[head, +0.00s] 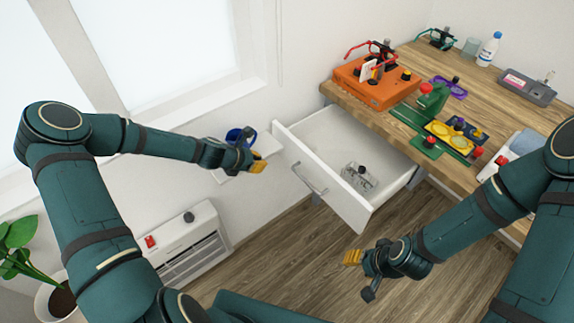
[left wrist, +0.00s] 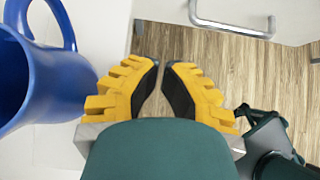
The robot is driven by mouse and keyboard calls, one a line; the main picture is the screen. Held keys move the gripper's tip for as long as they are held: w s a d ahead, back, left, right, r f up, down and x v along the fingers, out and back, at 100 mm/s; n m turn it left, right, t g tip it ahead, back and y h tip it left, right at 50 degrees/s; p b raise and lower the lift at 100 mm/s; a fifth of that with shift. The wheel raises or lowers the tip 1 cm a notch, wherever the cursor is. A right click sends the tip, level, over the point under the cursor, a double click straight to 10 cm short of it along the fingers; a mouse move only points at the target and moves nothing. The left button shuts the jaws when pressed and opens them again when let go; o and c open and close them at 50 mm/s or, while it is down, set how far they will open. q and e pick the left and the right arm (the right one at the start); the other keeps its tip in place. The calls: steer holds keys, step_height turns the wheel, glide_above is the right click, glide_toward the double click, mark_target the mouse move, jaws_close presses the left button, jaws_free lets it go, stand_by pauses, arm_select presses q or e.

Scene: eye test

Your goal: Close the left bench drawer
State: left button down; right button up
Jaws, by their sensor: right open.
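The white left bench drawer (head: 337,205) is pulled well out from under the wooden bench (head: 470,92). Its metal handle (head: 309,179) is on the front and also shows at the top of the left wrist view (left wrist: 232,28). A clear object with a black knob (head: 358,176) lies inside the drawer. My left gripper (head: 259,167) is left of the drawer front and apart from it. Its yellow fingertips are close together with a narrow, empty gap (left wrist: 162,66). My right gripper (head: 352,257) is open and empty, over the floor below the drawer front.
A blue mug (head: 234,136) stands on a small white wall shelf (head: 230,176), close beside my left gripper. A white heater (head: 190,243) and a potted plant (head: 62,297) are at lower left. An orange box (head: 372,88) sits on the bench above the drawer.

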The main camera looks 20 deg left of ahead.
mark_target(291, 159)
arm_select(q)
steer(key=x, duration=0.4)
steer(key=w+r+b+x, duration=0.1)
steer(key=x, duration=0.7)
steer(key=shift+w+d+r+b, duration=0.25)
steer(key=shift+d+b, duration=0.05)
steer(key=shift+d, duration=0.1)
steer(key=shift+w+d, duration=0.3)
steer(key=shift+w, duration=0.15)
steer(key=shift+w, duration=0.1)
